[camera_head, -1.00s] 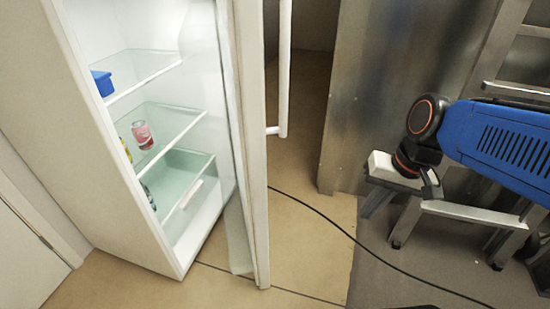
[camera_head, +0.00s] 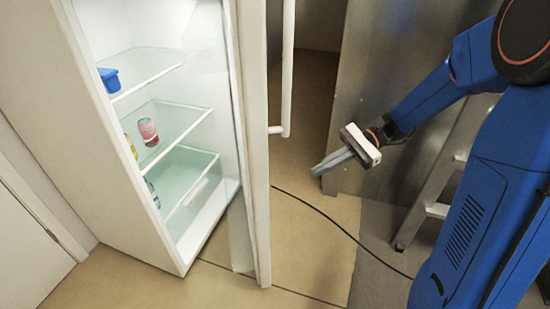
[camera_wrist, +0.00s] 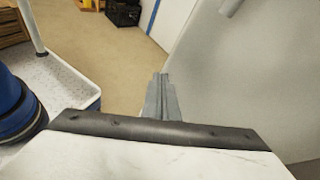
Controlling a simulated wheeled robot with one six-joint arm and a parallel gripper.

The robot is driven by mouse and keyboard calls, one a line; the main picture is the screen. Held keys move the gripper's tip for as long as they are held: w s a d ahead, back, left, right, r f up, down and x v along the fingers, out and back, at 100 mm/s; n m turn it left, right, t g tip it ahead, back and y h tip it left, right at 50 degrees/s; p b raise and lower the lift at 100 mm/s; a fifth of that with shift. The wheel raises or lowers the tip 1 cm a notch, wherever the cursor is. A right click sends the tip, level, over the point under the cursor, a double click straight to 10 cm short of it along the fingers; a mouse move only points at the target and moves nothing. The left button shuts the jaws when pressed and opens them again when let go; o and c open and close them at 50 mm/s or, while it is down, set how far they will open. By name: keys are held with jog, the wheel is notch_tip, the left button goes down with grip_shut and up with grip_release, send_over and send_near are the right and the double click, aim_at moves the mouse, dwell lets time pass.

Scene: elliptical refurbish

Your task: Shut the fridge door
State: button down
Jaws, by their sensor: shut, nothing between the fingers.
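The white fridge (camera_head: 125,215) stands at the left in the head view, with its interior showing. Its door (camera_head: 257,150) is open and seen nearly edge-on, with a long white vertical handle (camera_head: 287,70) on its right side. My gripper (camera_head: 318,172) is shut and empty, to the right of the door and apart from it, below the handle's lower end in the picture. In the wrist view my gripper's fingers (camera_wrist: 161,85) are together, pointing away over the floor. A pale grey panel fills the right of that view; I cannot tell whether it is the door.
Shelves hold a blue box (camera_head: 109,80) and a red can (camera_head: 148,131). A metal panel (camera_head: 375,60) and a ladder (camera_head: 430,190) stand at the right. A black cable (camera_head: 330,222) crosses the floor.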

jog(key=w+f+m+t+y, duration=0.1)
jog(key=w+f+m+y, duration=0.3)
jog(key=w, duration=0.6)
jog(key=r+x, duration=0.2)
jog(key=x, duration=1.1)
jog(key=shift+w+a+m+y, duration=0.2)
jog(key=shift+w+m+y, duration=0.1)
jog(key=shift+y, duration=0.1)
jog(key=shift+r, duration=0.1)
jog(key=shift+a, duration=0.1)
